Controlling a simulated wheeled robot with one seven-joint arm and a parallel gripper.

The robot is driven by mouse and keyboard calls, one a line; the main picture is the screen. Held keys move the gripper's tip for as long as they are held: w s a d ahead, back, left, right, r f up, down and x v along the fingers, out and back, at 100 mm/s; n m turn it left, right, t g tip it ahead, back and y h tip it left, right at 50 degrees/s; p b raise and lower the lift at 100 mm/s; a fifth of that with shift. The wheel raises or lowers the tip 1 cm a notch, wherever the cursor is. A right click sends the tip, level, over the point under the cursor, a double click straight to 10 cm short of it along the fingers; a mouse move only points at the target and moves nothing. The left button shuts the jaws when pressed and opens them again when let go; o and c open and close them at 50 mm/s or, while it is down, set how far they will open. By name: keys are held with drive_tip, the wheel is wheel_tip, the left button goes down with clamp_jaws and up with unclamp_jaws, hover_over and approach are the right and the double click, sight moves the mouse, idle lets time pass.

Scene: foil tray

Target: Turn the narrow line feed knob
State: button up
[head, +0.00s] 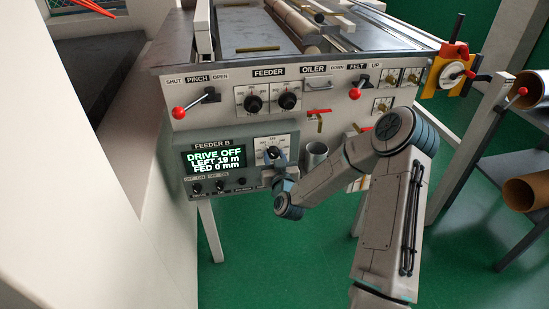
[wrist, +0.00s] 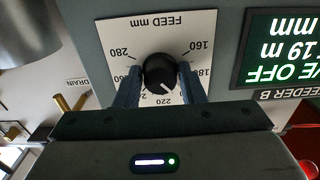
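The feed knob (wrist: 159,73) is a round black knob on a white dial plate marked "FEED mm" on the Feeder B panel; this view is upside down. Its white mark points close to 220. In the head view the dial plate (head: 262,143) is at the panel's right, the knob partly hidden by my gripper. My gripper (wrist: 159,76) has one finger on each side of the knob, with narrow gaps showing, so it looks open around it. The display (head: 214,158) reads "DRIVE OFF, LEFT 19 m, FED 0 mm"; part of it shows in the wrist view (wrist: 284,46).
Two black FEEDER knobs (head: 271,99) sit on the panel above. Red-tipped levers stand at PINCH (head: 195,102) and FELT (head: 366,80). Small switches (head: 215,186) line the box below the display. A grey cylinder (head: 314,155) is right of the dial.

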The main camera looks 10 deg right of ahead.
drive_tip(key=shift+a+f+n+b, duration=0.1)
drive_tip(key=shift+n+b, duration=0.3)
drive_tip(key=shift+b, duration=0.15)
drive_tip(key=n+b, duration=0.2)
drive_tip(key=b, duration=0.2)
drive_tip(key=shift+f+n, duration=0.15)
drive_tip(key=shift+n, duration=0.25)
drive_tip(key=n+b, duration=0.2)
drive_tip(key=b, duration=0.2)
drive_tip(key=shift+n, duration=0.3)
drive_tip(key=n+b, duration=0.3)
drive_tip(key=b, duration=0.1)
drive_tip(key=shift+b, duration=0.35)
drive_tip(key=n+b, duration=0.2)
drive_tip(key=shift+r+b, duration=0.2)
drive_tip(key=shift+b, duration=0.1)
drive_tip(key=shift+r+n, duration=0.1)
drive_tip(key=shift+n, duration=0.3)
drive_tip(key=o, duration=1)
drive_tip(key=shift+s, duration=0.1)
